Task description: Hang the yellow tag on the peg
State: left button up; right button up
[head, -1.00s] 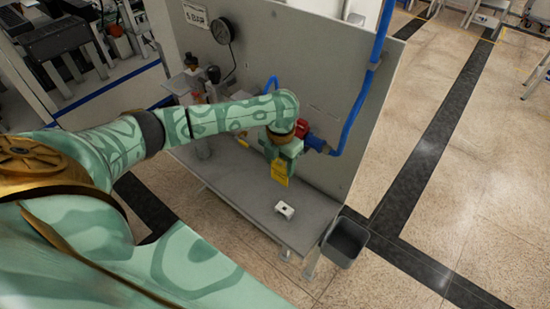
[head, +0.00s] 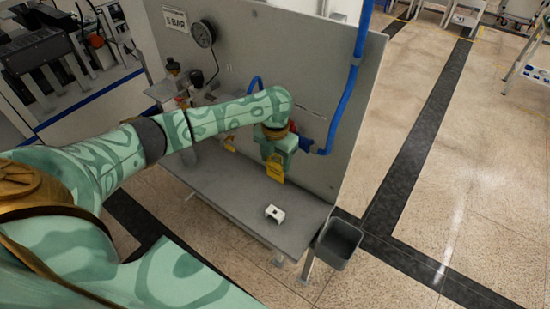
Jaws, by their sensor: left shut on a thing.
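The yellow tag (head: 275,169) hangs below my left gripper (head: 276,158), which is shut on it. The gripper points down in front of the grey upright panel, above the grey bench shelf. The tag is above the shelf and apart from the white box on it. I cannot make out the peg; the arm and gripper cover part of the panel. My right gripper is not in view.
A red and blue valve (head: 305,145) on a blue pipe (head: 345,95) is close behind the gripper. A white box (head: 274,213) lies on the shelf (head: 232,194). A grey bin (head: 338,240) hangs at its right end. A gauge (head: 203,34) is on the panel (head: 285,60).

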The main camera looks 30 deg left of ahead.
pick_arm(q)
jog(key=o, duration=1.1)
